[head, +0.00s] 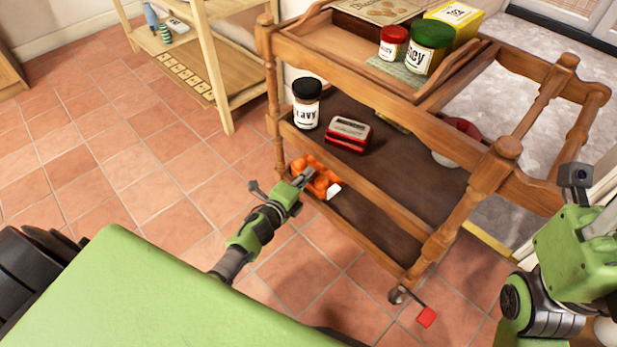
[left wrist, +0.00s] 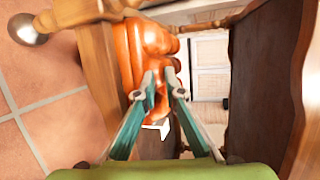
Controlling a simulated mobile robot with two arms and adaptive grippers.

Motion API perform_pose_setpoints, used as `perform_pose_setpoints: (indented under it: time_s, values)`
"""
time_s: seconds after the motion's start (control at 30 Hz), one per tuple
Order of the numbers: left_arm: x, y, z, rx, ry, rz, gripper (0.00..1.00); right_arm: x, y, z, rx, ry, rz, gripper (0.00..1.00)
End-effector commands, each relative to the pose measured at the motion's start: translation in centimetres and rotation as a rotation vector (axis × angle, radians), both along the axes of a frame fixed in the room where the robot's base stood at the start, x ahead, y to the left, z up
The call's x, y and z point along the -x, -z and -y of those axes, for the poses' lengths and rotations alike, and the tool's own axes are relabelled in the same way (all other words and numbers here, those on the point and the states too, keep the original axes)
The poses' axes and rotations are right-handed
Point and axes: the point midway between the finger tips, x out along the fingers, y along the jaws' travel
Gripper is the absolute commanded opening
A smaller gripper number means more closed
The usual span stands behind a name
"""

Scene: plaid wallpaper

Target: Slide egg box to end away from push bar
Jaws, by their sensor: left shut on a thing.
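The orange egg box (head: 318,179) sits on the bottom shelf of the wooden trolley (head: 441,237), at its left end by the left corner post. My left gripper (head: 305,176) reaches in from the open front side and is shut on the egg box. In the left wrist view, the fingertips (left wrist: 162,88) pinch a lower edge of the orange egg box (left wrist: 152,45). A small white patch shows beside it. The push bar (head: 565,85) is at the trolley's right end. My right arm shows at the right edge; its fingers are not visible.
The middle shelf above holds a black-lidded jar (head: 306,105) and a red toaster-like item (head: 348,134). The top holds red-lidded (head: 393,42) and green-lidded (head: 430,47) jars. A red pedal (head: 427,317) sticks out near the front wheel. A pale wooden shelf unit (head: 205,60) stands left.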

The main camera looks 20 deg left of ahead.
Motion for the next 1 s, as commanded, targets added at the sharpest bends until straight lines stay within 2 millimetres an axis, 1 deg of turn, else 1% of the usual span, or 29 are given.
perform_pose_setpoints:
  time_s: [0.3, 0.33, 0.37, 0.4, 0.67, 0.77, 0.87, 1.0]
  values:
    - [0.0, 0.1, -0.2, -0.006, -0.002, -0.002, 0.0, 0.0, 0.0, 0.0, 0.0, 0.0, 0.002, 0.4]
    - [0.0, 0.1, -0.2, -0.006, -0.002, -0.002, 0.17, 0.0, 0.0, 0.0, 0.0, 0.0, 0.002, 0.4]
    - [0.0, 0.1, -0.2, -0.006, -0.002, -0.002, 0.25, 0.0, 0.0, 0.0, 0.0, 0.0, 0.002, 0.4]
    - [0.0, 0.1, -0.2, -0.005, -0.002, -0.002, 0.29, 0.0, 0.0, 0.0, 0.0, 0.0, 0.002, 0.4]
    - [0.2, 0.3, -0.1, -0.003, -0.002, -0.006, 0.29, 0.1, -0.1, 0.0, 0.001, 0.002, 0.007, 0.4]
    - [0.5, 0.3, -0.2, -0.003, -0.001, -0.007, 0.29, 0.1, -0.1, 0.0, 0.0, 0.002, 0.005, 0.4]
    - [1.5, 0.0, -0.2, -0.005, -0.001, -0.007, 0.29, 0.1, -0.1, 0.0, 0.001, 0.001, 0.004, 0.4]
    - [3.6, -0.7, -0.3, -0.004, 0.0, -0.005, 0.29, 0.0, -0.1, 0.0, 0.0, 0.001, 0.003, 0.4]
